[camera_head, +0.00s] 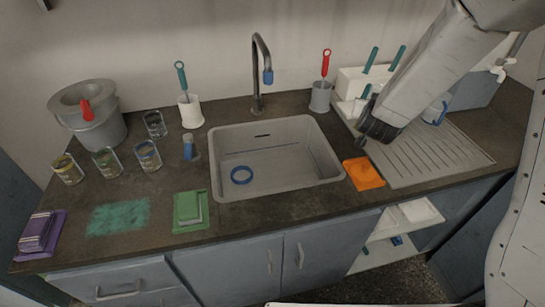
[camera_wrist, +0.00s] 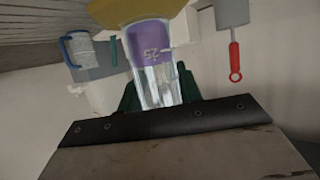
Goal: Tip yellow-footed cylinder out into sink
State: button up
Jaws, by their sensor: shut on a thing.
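My gripper (camera_head: 378,130) is over the left part of the drainboard, to the right of the sink (camera_head: 215,160). In the wrist view my gripper (camera_wrist: 160,85) has its dark green fingers on either side of a clear glass cylinder, shut on it. The wrist picture is upside down, so the foot seems to point downward and the cylinder looks roughly upright. In the head view my arm hides the cylinder.
An orange cloth (camera_head: 364,173) lies between sink and drainboard (camera_head: 440,155). A red-handled brush (camera_head: 326,65) stands behind the sink's right corner. Several jars (camera_head: 148,155) stand left.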

jog(key=s+a+f+n+y, duration=0.3)
jog(key=s+a, duration=0.1)
jog(key=a, duration=0.7)
jog(key=s+a+f+n+y, duration=0.3)
jog(key=a+y, duration=0.1)
jog(key=a, duration=0.7)
jog(key=s+a+f+n+g+y, duration=0.1)
jog(key=s+a+f+n+y, duration=0.1)
jog(key=a, duration=0.9)
jog(key=s+n+y, duration=0.1)
jog(key=s, duration=0.1)
jog(key=shift+s+a+f+y, duration=0.2)
jog(key=shift+s+f+y, duration=0.1)
jog(key=shift+f, duration=0.1)
jog(key=shift+w+d+f+m+g+y, duration=0.25)
jog(key=shift+m+g+y, duration=0.5)
jog(key=shift+m, duration=0.35)
jog(key=shift+w+d+f+m+g+y, duration=0.2)
jog(key=shift+m+g+y, duration=0.4)
jog(key=shift+m+g, duration=0.4)
jog(key=shift+w+d+f+m+g+y, duration=0.15)
jog(key=shift+d+f+m+g+y, duration=0.15)
jog(key=shift+m+g+y, duration=0.65)
jog(key=shift+s+a+f+m+y+p, duration=0.1)
jog(key=shift+f+m+y+p, duration=0.2)
jog(key=shift+m, duration=0.4)
jog(key=shift+s+a+f+m+y+p, duration=0.1)
jog(key=shift+f+m+y+p, duration=0.15)
jog(key=shift+m, duration=0.4)
